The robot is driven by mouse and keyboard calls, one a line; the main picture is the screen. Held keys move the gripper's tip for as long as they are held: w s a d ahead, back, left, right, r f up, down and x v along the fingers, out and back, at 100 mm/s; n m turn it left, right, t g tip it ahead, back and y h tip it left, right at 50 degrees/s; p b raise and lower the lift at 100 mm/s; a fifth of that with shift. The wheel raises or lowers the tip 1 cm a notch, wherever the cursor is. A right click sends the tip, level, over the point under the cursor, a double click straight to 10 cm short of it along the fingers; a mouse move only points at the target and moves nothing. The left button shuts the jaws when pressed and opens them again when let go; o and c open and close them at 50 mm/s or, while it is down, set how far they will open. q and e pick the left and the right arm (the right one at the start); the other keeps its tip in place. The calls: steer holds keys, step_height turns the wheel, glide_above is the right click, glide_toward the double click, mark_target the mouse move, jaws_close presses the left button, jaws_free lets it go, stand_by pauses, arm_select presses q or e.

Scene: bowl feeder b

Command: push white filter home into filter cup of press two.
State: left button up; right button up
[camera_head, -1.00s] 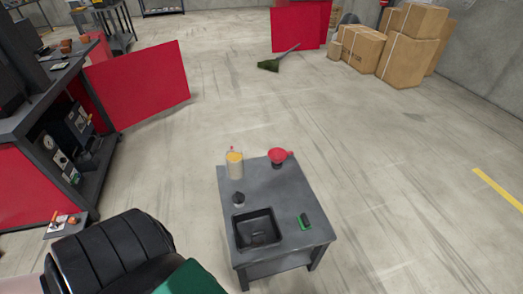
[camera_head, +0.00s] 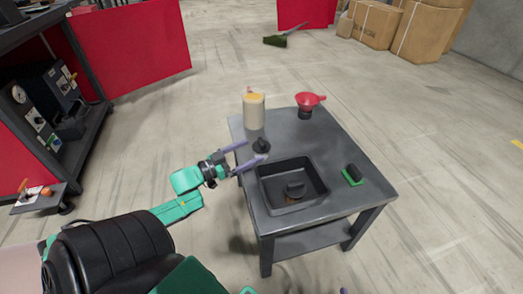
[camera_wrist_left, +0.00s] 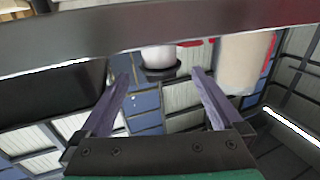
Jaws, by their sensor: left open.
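My left gripper (camera_head: 250,156) is open and empty, at the left edge of a small grey table. Its fingers point toward a small dark knobbed object (camera_head: 261,146), apart from it as far as I can tell. In the left wrist view the open fingers (camera_wrist_left: 160,90) point toward a white cylinder on a dark round base (camera_wrist_left: 160,72); I cannot tell whether this is the white filter. No filter cup or press two can be made out for certain. Of my right gripper, only a possible purple tip shows at the bottom edge of the head view.
The grey table (camera_head: 345,207) holds a beige canister (camera_head: 254,112), a red funnel-like piece (camera_head: 309,101) on a dark base, a black tray (camera_head: 322,190) with a dark round item inside, and a green pad (camera_head: 350,181) with a black block. A bench with gauges (camera_head: 18,94) stands left.

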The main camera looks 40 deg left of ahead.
mark_target(267, 143)
arm_select(q)
steer(key=b+x, duration=0.3)
steer(key=x, duration=0.4)
steer(key=shift+w+f+b, duration=0.1)
steer(key=shift+f+b, duration=0.1)
steer(key=shift+b, duration=0.2)
steer(key=shift+w+d+r, duration=0.1)
steer(key=shift+w, duration=0.2)
steer(key=shift+r, duration=0.1)
arm_select(e)
steer(key=shift+t, duration=0.6)
step_height(267, 143, down, 5)
steer(key=shift+a, duration=0.1)
arm_select(q)
steer(key=c, duration=1.4)
